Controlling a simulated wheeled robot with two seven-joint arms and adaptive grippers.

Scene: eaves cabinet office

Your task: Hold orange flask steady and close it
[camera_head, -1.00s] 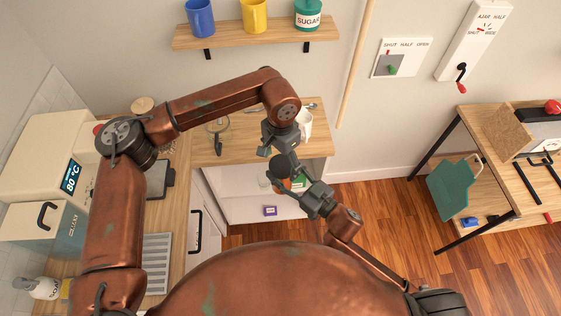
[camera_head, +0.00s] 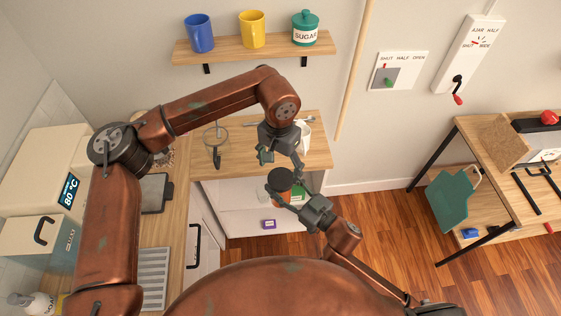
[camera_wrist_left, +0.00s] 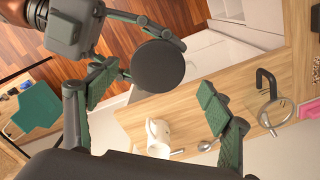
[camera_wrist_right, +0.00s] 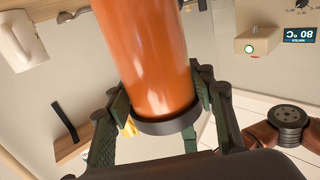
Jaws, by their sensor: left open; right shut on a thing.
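The orange flask (camera_wrist_right: 150,60) is in my right gripper (camera_head: 297,195), which is shut around it close to its dark end in the right wrist view. A dark round lid (camera_wrist_left: 157,66) covers the flask's top and faces the left wrist camera; I cannot tell how tightly it sits. In the head view the lid (camera_head: 279,179) shows above a sliver of orange body. My left gripper (camera_head: 281,157) is open and empty, just above the lid and apart from it. In the left wrist view its fingers (camera_wrist_left: 155,95) are spread, with the lid beyond the gap.
Behind the grippers is a wooden counter (camera_head: 250,160) with a white mug (camera_head: 304,138), a spoon and a glass vessel with a dark handle (camera_head: 215,142). A wall shelf (camera_head: 245,48) holds mugs and a sugar jar (camera_head: 305,30).

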